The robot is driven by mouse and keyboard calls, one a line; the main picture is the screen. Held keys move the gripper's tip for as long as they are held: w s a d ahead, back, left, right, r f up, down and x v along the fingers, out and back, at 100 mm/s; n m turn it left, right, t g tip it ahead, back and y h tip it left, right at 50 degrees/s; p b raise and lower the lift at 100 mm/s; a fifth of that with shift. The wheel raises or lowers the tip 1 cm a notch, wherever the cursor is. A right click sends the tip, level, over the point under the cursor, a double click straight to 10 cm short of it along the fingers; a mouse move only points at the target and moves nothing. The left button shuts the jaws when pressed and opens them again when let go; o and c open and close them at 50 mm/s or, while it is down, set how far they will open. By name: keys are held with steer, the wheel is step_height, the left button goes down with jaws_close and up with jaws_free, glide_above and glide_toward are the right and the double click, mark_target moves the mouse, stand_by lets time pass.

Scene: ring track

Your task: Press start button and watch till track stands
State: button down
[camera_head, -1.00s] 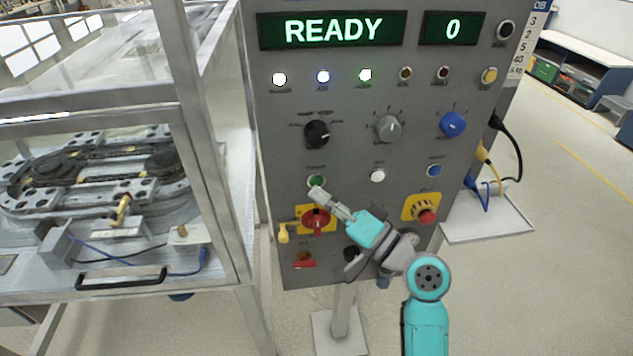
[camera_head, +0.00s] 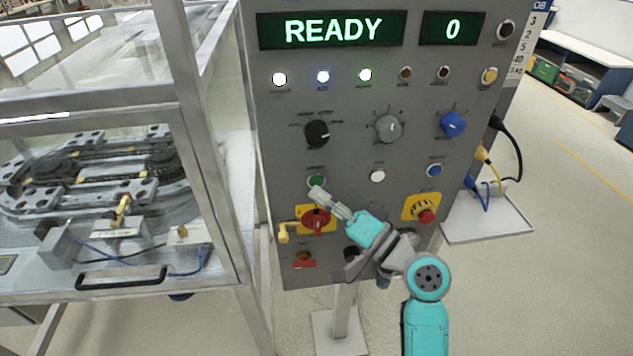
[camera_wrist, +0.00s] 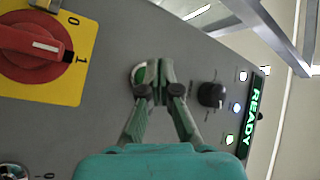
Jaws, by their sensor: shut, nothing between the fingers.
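The green start button (camera_head: 317,180) sits on the grey control panel (camera_head: 345,85), just above a red rotary switch on a yellow plate. My gripper (camera_head: 318,193) is shut and empty, its fingertips just below the button in the head view. In the wrist view my gripper (camera_wrist: 155,82) covers part of the green button (camera_wrist: 142,74). I cannot tell whether the tips touch it. The display (camera_head: 333,30) reads READY, and the counter (camera_head: 452,28) reads 0. The ring track (camera_head: 95,170) lies inside a clear-walled enclosure on the left.
The red rotary switch (camera_head: 316,219) is close under my gripper. A red emergency button (camera_head: 427,216) on yellow is to the right. A black selector knob (camera_head: 317,133) is above the start button. White, blue and green lamps are lit. Cables hang at the panel's right side.

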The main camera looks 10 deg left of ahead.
steer(key=shift+w, duration=0.15)
steer(key=shift+w+a, duration=0.15)
steer(key=shift+w, duration=0.1)
